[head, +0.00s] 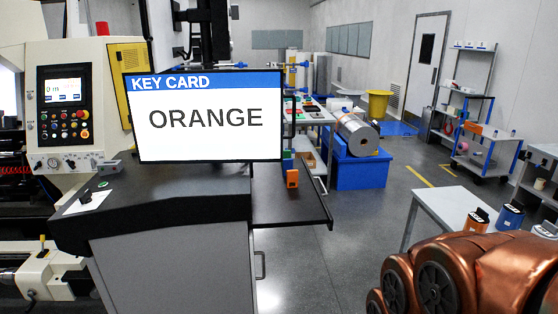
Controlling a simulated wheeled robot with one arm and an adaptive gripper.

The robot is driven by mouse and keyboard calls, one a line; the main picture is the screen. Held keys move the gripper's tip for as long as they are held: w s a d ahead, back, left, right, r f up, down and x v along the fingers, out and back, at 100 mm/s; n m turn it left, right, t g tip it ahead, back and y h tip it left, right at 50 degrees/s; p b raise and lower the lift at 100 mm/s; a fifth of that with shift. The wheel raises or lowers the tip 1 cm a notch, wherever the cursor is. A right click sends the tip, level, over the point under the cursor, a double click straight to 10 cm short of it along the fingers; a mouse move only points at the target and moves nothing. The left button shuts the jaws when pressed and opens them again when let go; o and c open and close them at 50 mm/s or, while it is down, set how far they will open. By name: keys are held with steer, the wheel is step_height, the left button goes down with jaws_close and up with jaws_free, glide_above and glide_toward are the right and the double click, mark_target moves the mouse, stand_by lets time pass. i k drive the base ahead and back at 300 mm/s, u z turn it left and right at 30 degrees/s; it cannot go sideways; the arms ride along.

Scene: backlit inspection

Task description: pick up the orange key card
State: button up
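A screen (205,118) reads "KEY CARD" on a blue band and "ORANGE" below it. An orange item with a black top (478,219) stands on a light table at the right, just behind my copper-coloured arm. Another small orange item (292,178) is upright on the dark shelf beside the screen. I cannot tell whether either is the orange key card, and I see no thing that is clearly a card. My gripper is not in view; only arm links show at the lower right.
A dark console (160,205) fills the left front. A blue crate (358,168) is farther back. Grey floor (345,245) is clear between console and table.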

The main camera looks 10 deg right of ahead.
mark_target(292, 176)
steer(key=z, duration=1.25)
steer(key=i, duration=1.55)
steer(key=u, duration=2.6)
steer(key=i, duration=0.5)
